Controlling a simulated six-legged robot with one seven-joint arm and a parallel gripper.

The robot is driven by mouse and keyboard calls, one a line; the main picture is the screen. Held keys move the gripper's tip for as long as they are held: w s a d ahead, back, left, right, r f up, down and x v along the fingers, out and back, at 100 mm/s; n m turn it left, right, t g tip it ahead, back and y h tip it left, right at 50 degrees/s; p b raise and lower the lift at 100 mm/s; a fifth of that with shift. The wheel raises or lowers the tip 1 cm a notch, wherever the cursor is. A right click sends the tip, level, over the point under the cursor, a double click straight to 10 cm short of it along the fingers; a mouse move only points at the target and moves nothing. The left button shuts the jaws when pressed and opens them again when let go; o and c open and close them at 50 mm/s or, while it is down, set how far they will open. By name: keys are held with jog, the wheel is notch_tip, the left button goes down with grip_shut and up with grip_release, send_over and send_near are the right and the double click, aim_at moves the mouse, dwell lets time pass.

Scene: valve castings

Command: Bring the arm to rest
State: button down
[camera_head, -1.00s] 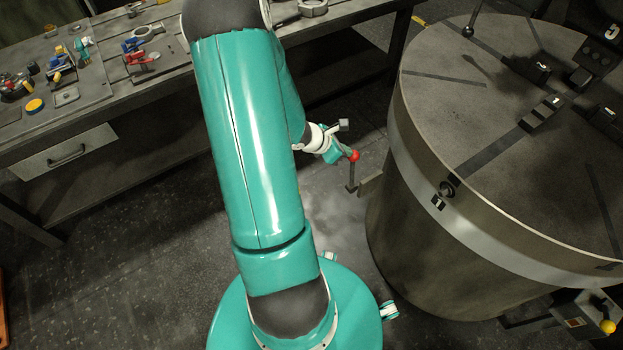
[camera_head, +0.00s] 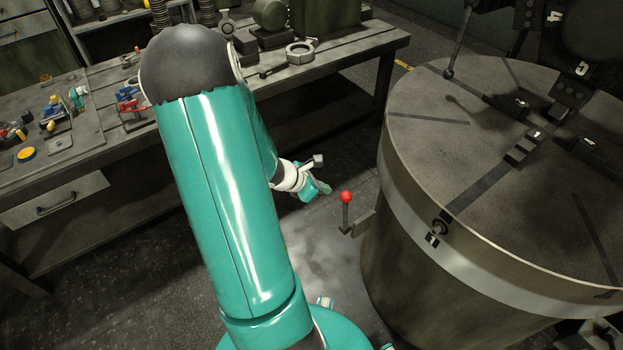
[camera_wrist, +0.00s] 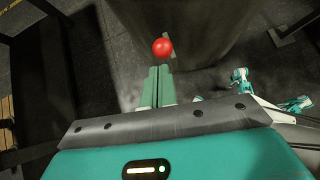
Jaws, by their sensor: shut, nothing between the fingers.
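My gripper (camera_head: 322,188) hangs in the gap between the workbench and the big round machine table, beside my teal arm. In the wrist view my gripper's two pale green fingers (camera_wrist: 158,85) lie side by side, shut with nothing between them. A lever with a red ball knob (camera_head: 346,197) stands on the side of the round machine, a little right of my gripper. In the wrist view the red knob (camera_wrist: 162,47) shows just beyond the fingertips. In the head view there is a visible gap between the fingertips and the knob.
The round machine table (camera_head: 420,150) with slots and dark fixtures fills the right side. The workbench (camera_head: 330,45) with tools, small parts and a drawer (camera_head: 55,200) runs along the left and back. Dark floor (camera_head: 130,270) lies open at the lower left.

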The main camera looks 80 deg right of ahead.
notch_tip(320, 180, up, 6)
jog(key=w+a, duration=0.1)
jog(key=w, duration=0.1)
jog(key=shift+w+a, duration=0.2)
jog(key=shift+r, duration=0.1)
jog(key=w+a+r+m+t, duration=0.35)
jog(key=w+a+r, duration=0.25)
jog(key=w+a, duration=0.4)
jog(key=w+a+r+m+t, duration=0.2)
jog(key=w+a+r+t, duration=0.3)
jog(key=w+a, duration=0.45)
jog(key=w+a+r+m+t+y, duration=0.1)
jog(key=a+r, duration=0.4)
jog(key=a, duration=0.7)
jog(key=a+r+m+t+y, duration=0.1)
jog(key=a+r+t+y, duration=0.2)
jog(key=a, duration=0.9)
notch_tip(320, 180, up, 3)
jog(key=shift+w+a+f+y, duration=0.2)
jog(key=shift+w+a+y, duration=0.2)
jog(key=shift+y, duration=0.5)
